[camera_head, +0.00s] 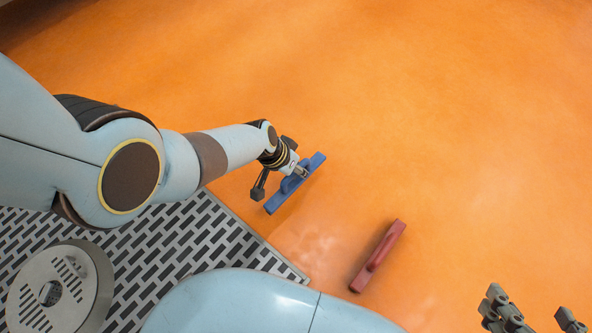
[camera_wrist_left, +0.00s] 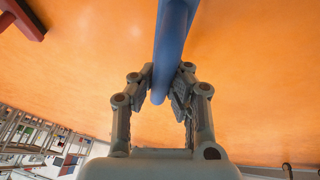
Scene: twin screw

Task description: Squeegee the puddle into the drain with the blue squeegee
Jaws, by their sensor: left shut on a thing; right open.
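The blue squeegee (camera_head: 311,164) is on or just above the orange floor in the head view; I cannot tell whether it touches. My left gripper (camera_head: 294,176) is shut on it, with its fingers on either side of the blue bar (camera_wrist_left: 172,40) in the left wrist view. My right gripper (camera_head: 537,306) is open and empty at the bottom right corner. A round slotted metal plate (camera_head: 38,311), which looks like the drain, is at the lower left. No clear puddle outline shows; faint glossy patches lie on the floor near the squeegees.
A dark red squeegee (camera_head: 378,257) lies to the right of the blue one, and shows at the top left in the wrist view (camera_wrist_left: 24,18). A black-and-grey patterned panel (camera_head: 190,240) surrounds the round plate. The orange floor (camera_head: 450,110) is clear at the upper right.

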